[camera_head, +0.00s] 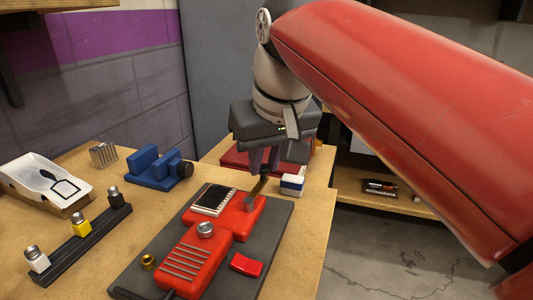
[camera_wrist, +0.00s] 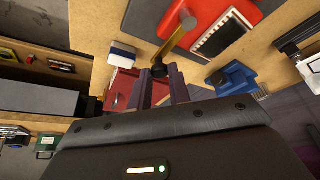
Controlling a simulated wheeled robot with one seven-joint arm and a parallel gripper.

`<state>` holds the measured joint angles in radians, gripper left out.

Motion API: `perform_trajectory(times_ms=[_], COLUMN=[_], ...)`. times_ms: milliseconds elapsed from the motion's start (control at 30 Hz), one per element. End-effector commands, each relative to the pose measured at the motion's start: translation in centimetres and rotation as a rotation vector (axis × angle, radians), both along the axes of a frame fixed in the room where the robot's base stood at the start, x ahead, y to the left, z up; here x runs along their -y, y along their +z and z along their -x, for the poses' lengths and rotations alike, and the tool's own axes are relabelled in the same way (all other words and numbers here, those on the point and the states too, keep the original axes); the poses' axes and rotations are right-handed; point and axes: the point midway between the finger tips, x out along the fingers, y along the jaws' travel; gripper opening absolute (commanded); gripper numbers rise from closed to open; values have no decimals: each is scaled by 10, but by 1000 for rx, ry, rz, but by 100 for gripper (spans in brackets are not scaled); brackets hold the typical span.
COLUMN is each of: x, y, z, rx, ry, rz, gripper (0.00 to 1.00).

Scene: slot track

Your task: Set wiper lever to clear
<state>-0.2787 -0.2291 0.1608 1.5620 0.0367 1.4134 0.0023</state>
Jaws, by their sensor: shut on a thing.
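The red slot-track controller (camera_head: 185,262) lies on a dark grey mat (camera_head: 135,285) on the wooden table. A black panel with a pale frame (camera_head: 213,198) is set in its far part; it also shows in the wrist view (camera_wrist: 222,36). Beside the panel is the brass wiper lever (camera_head: 259,187), pointing away from the controller and off its edge. My gripper (camera_head: 264,171) is at the lever's far end, pointing down. In the wrist view, the lever (camera_wrist: 174,40) runs from a grey pivot to a dark knob between my fingers (camera_wrist: 160,80), which are shut on it.
A blue-and-white block (camera_head: 292,184) stands close to the right of my gripper, and a red tray (camera_head: 240,158) lies behind it. A blue clamp (camera_head: 158,168), a black rack with bottles (camera_head: 90,240) and a white car shell (camera_head: 40,180) are to the left.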

Motion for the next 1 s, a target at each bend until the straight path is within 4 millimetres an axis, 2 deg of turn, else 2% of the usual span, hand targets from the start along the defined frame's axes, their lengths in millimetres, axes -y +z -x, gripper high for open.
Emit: perform_trajectory(times_ms=[200,233,367,700,1000], x=[0,0,0,0,8], y=[0,0,0,4,48], z=[0,0,0,1,17], rx=[2,2,1,1,4], ry=[1,1,1,1,1], rz=[-1,-1,0,0,-1], gripper=[0,23,40,41,41])
